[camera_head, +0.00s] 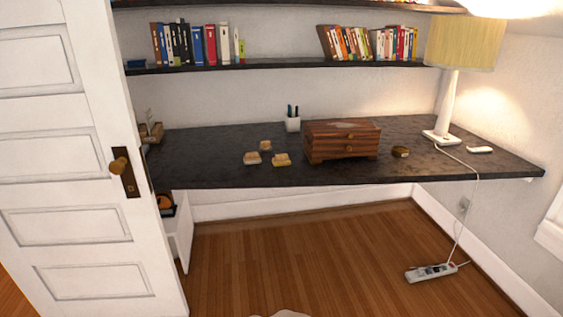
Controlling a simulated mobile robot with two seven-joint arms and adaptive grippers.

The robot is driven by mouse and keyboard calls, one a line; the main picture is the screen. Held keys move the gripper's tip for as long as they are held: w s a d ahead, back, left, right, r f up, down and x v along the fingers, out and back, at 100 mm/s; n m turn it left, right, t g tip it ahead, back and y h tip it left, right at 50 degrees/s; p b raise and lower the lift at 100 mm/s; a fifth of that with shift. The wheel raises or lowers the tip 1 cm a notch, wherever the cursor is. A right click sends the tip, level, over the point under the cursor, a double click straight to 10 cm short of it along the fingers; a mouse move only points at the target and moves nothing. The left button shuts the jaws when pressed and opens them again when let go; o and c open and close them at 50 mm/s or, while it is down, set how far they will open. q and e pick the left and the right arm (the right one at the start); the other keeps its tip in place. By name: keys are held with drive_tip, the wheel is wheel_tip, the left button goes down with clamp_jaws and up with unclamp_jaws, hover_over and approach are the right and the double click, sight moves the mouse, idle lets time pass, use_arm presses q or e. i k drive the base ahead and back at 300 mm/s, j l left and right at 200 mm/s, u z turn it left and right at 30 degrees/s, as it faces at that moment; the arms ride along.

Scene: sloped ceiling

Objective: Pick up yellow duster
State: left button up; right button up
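Three small tan-topped blocks that look like dusters lie on the dark desk (220,170), left of the wooden chest. The front right duster (281,160) shows a yellow lower part, so it looks like the yellow duster. Another duster (252,158) lies just to its left, and a third duster (265,146) lies behind them. They are too small to make out in detail. Neither of my grippers is in view.
A wooden chest (342,140) stands right of the dusters, and a white pen cup (293,123) behind them. A lamp (447,110) stands at the right. An open white door (75,170) fills the left side. A power strip (431,272) lies on the otherwise clear floor.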

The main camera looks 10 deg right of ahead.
sight(280, 160)
drive_tip(key=i+l+u, duration=0.15)
drive_tip(key=i+l, duration=0.3)
drive_tip(key=i+l+u, duration=0.2)
drive_tip(key=i+l, duration=0.2)
drive_tip(key=l, duration=0.3)
